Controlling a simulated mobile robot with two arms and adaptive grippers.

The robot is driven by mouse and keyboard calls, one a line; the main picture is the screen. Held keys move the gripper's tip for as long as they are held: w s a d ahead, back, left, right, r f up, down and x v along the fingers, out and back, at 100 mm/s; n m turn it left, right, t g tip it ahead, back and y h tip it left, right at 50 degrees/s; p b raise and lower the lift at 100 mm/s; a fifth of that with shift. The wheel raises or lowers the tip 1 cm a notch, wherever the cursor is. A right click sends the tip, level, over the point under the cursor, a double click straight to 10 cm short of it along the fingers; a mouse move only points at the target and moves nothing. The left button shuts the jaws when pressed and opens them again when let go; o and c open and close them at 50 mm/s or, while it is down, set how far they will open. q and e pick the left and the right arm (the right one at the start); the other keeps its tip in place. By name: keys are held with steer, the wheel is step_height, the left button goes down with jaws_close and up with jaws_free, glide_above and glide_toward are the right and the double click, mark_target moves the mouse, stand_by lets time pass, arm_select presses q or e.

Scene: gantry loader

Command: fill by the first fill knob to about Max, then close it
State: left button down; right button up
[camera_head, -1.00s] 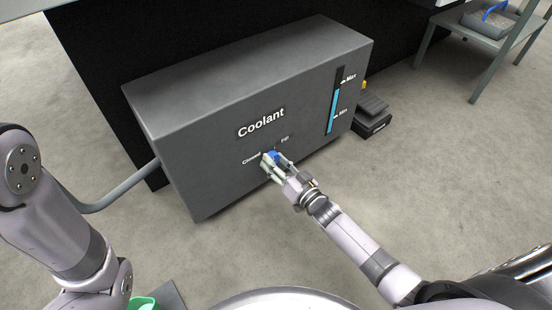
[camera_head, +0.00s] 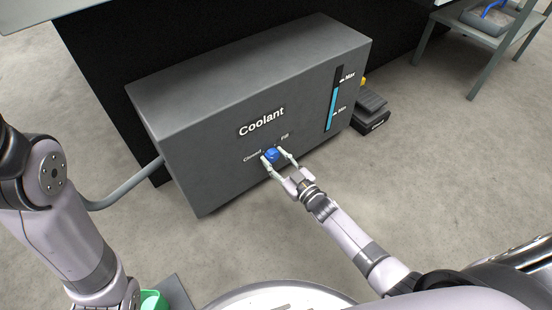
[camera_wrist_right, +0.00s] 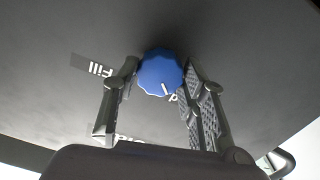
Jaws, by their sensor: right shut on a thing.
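The blue fill knob (camera_head: 271,156) is on the front of the dark grey coolant box (camera_head: 215,175), between the labels Closed and Fill. My right gripper (camera_head: 274,160) has its fingers on either side of the knob and is shut on it. In the right wrist view the knob (camera_wrist_right: 161,73) sits between the two fingertips, its white line pointing down toward partly hidden lettering. The level gauge (camera_head: 334,100) at the box's right shows blue from the bottom to a little below the Max mark. My left arm is at the left; its gripper is out of view.
A pipe (camera_head: 122,193) leaves the box's left side. A black pedal-like unit (camera_head: 372,112) stands on the floor right of the box. A grey table (camera_head: 475,48) is at the upper right. A green item (camera_head: 152,300) shows at the bottom edge. Floor in front is clear.

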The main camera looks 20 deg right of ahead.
stand_by(0.3)
steer(key=o, duration=1.2)
steer(key=shift+c, duration=0.2)
steer(key=v, duration=1.2)
steer(key=shift+r, duration=0.1)
